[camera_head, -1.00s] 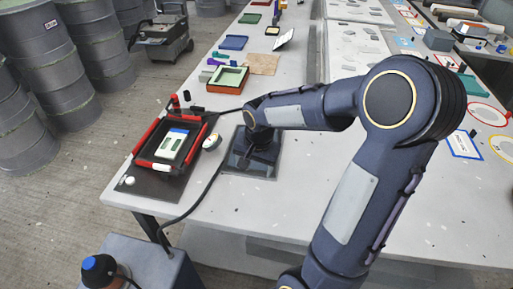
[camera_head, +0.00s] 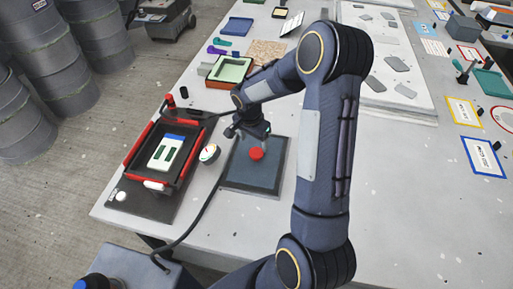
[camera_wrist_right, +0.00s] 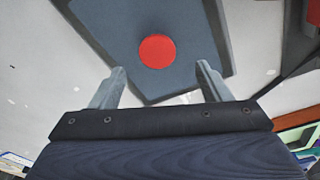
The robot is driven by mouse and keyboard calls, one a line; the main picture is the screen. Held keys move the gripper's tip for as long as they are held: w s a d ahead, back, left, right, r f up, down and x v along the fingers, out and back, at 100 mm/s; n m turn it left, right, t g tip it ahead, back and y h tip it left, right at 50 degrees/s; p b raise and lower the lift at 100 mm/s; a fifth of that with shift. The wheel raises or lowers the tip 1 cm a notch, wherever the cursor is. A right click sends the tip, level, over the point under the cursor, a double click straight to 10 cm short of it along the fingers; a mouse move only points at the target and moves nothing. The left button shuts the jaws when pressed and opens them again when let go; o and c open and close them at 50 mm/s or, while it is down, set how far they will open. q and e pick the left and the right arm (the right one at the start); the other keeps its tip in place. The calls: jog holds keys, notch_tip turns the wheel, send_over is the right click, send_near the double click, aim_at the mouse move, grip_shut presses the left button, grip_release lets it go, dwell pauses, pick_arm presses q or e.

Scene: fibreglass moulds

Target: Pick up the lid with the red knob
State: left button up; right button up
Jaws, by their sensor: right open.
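The lid (camera_head: 252,179) is a flat, dark blue-grey square panel with a round red knob (camera_head: 256,154) at its middle. It lies on the light grey table. My right gripper (camera_head: 249,131) is over the lid's far part, just beyond the knob in the head view. In the right wrist view, the lid (camera_wrist_right: 125,28) and knob (camera_wrist_right: 157,51) show beyond the spread fingers of the open right gripper (camera_wrist_right: 160,69). The knob lines up with the gap between the fingers, and nothing is held. My left gripper is not in view.
Left of the lid is a black tray with red bars (camera_head: 134,145), holding a white-and-green device. A round gauge (camera_head: 209,153) and a dark cable lie between them. A green-lined orange box (camera_head: 230,69) stands behind.

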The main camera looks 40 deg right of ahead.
aim_at(256, 152)
jog(key=shift+w+d+f, duration=0.2)
jog(key=shift+f, duration=0.05)
jog(key=shift+d+f+b, duration=0.1)
jog(key=shift+f+b, duration=0.55)
jog(key=shift+f, duration=0.25)
jog(key=f, duration=0.1)
jog(key=f+b, duration=0.1)
jog(key=f, duration=0.1)
jog(key=f+b, duration=0.1)
jog(key=f, duration=0.1)
jog(key=shift+s+d+f, duration=0.25)
jog(key=c, duration=1.3)
